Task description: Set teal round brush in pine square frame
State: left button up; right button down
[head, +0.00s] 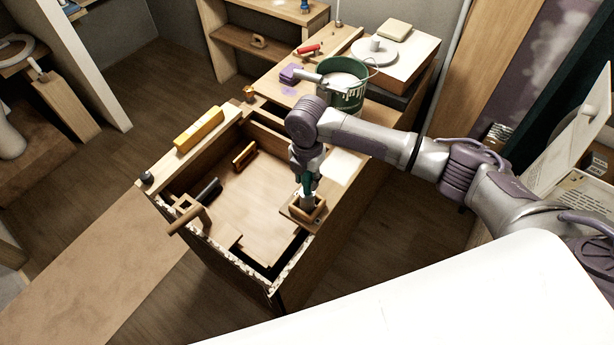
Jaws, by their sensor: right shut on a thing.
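My right gripper (307,178) points down over the right part of the workbench and is shut on the teal round brush (308,186). Only a small part of the brush shows between and below the fingers. The pine square frame (320,212) is a small open wooden square at the bench's right edge, directly below the gripper. The brush's pale lower end appears at or just inside the frame's opening; I cannot tell whether it touches the bottom. My left gripper is out of view.
The workbench has a recessed tray (262,192) with a wooden handle piece (244,156) and a black-handled tool (207,190). A yellow level (199,130) lies on the left rim.

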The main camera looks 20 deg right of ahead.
jog(key=shift+f, duration=0.45)
jog(key=c, duration=0.7)
grip_release()
notch_tip(320, 180, up, 12)
